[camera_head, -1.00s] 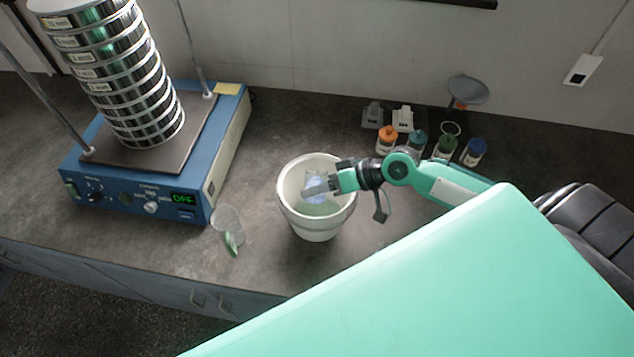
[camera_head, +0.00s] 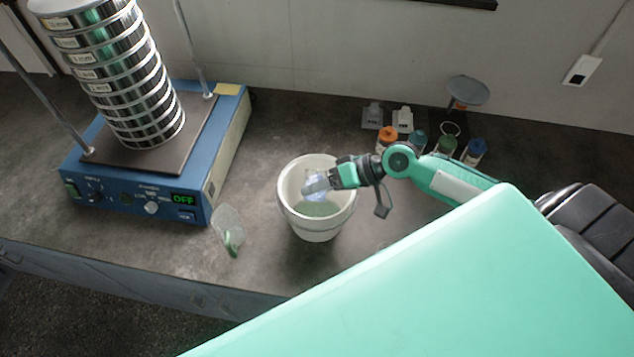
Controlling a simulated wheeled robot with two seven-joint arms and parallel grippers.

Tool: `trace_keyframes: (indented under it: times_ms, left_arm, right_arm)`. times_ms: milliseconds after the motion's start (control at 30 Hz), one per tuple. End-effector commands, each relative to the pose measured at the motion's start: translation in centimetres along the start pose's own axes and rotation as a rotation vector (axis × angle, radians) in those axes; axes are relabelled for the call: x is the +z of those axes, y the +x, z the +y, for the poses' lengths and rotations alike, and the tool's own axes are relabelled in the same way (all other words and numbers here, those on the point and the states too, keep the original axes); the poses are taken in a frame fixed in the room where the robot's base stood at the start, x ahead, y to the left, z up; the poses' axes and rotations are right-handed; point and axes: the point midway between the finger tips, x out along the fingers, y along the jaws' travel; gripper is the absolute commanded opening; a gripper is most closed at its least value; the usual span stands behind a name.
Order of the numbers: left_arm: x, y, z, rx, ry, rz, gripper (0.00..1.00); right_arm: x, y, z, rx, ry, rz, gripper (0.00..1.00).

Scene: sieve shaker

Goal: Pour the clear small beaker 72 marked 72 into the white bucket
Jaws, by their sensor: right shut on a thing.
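The white bucket (camera_head: 318,228) stands on the dark bench in the middle of the head view, with greenish contents visible inside. My right gripper (camera_head: 316,187) is over the bucket's mouth and shut on a small clear beaker (camera_head: 314,194). The beaker appears tilted inside the bucket's rim. The gripper partly hides it, and I cannot read its marking or see what is left in it. My left gripper does not show.
A blue sieve shaker (camera_head: 140,205) with a tall sieve stack (camera_head: 125,80) stands at the left, its display reading OFF. Several capped bottles (camera_head: 474,151) and a grey dish (camera_head: 468,90) stand at the back right.

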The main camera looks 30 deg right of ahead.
Motion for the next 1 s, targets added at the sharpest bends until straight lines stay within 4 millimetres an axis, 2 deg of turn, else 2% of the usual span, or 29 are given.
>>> trace_keyframes:
  times_ms: [1000]
  left_arm:
    - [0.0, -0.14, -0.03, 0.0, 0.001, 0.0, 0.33]
  right_arm:
    - [-0.33, -0.31, -0.42, -0.04, 0.095, -0.042, 0.2]
